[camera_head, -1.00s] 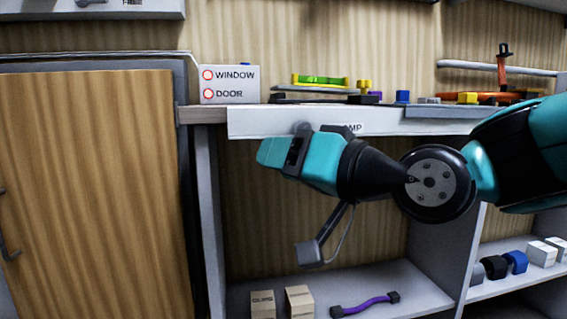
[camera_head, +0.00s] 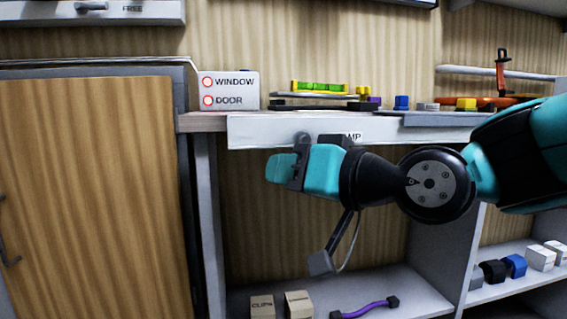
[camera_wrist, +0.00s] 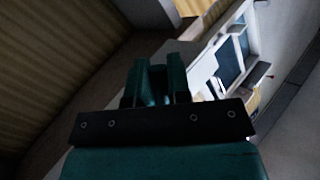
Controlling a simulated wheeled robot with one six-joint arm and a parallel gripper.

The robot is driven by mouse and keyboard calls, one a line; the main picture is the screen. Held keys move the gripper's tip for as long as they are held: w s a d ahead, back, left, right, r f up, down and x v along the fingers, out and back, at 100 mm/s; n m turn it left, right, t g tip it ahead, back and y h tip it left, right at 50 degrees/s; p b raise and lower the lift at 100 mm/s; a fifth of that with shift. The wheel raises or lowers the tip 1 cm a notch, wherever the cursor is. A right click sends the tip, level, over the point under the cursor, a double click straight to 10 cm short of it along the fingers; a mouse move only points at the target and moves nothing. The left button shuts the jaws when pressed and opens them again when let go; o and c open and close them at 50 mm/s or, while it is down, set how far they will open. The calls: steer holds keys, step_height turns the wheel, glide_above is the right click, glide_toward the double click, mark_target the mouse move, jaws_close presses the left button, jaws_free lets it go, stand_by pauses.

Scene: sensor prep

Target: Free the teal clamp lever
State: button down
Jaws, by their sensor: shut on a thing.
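My gripper (camera_head: 280,168) reaches from the right in front of the white bench edge strip, with its teal fingers pointing left. In the wrist view my gripper (camera_wrist: 158,78) has its two fingers close around a narrow dark teal piece, which I take as the clamp lever (camera_wrist: 157,86). Only a small, dim part of the lever shows. In the head view my gripper hides the lever and its mount. The white strip (camera_head: 255,131) bears a label, partly covered, of which "MP" shows.
A box marked WINDOW and DOOR (camera_head: 229,91), with two red lights, stands on the bench. A green level (camera_head: 320,87) and small blocks lie right of it. The shelf below holds cartons (camera_head: 299,304) and a purple strap (camera_head: 365,308). A wooden door (camera_head: 90,190) is at left.

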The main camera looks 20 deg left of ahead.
steer(key=n+h+p, duration=0.1)
steer(key=d+n+h+p, duration=0.1)
steer(key=p, duration=0.1)
steer(key=shift+w, duration=0.3)
steer(key=shift+w+d+f+n+h+p, duration=0.25)
steer(key=shift+d+n+h+p, duration=0.2)
steer(key=shift+n+h+p, duration=0.45)
steer(key=c, duration=1.1)
jaws_free()
steer(key=p+v, duration=0.4)
steer(key=v, duration=1.3)
steer(key=shift+s+d, duration=0.15)
steer(key=shift+d, duration=0.05)
